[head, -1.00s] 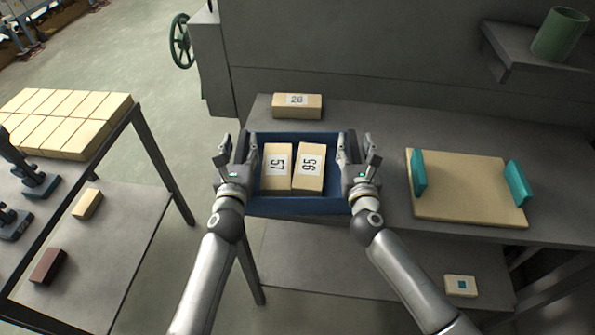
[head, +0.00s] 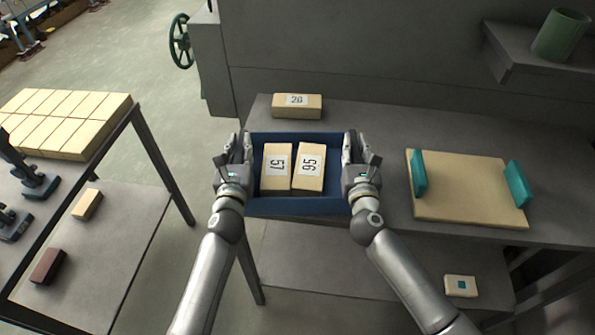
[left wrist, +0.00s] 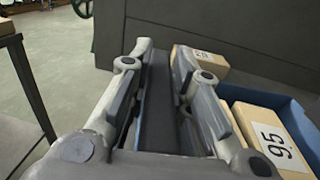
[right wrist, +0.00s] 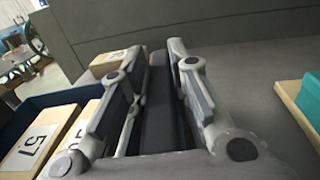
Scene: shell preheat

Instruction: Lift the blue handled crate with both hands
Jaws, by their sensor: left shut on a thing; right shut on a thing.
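The blue crate (head: 297,207) is in the middle of the head view, at the front left of the grey table. It holds two tan blocks, marked 57 (head: 276,168) and 95 (head: 309,168). My left gripper (head: 239,147) is shut on the crate's left side, and my right gripper (head: 355,147) on its right side. In the left wrist view a dark upright handle plate (left wrist: 155,105) stands between the fingers. The right wrist view shows a like plate (right wrist: 160,105) between the fingers. The crate's underside is hidden.
A tan block marked 26 or 28 (head: 297,105) lies behind the crate. A tan board (head: 465,190) with teal handles lies to the right. A side table (head: 70,130) with tan blocks stands at left. A green cup (head: 560,35) sits on a shelf at upper right.

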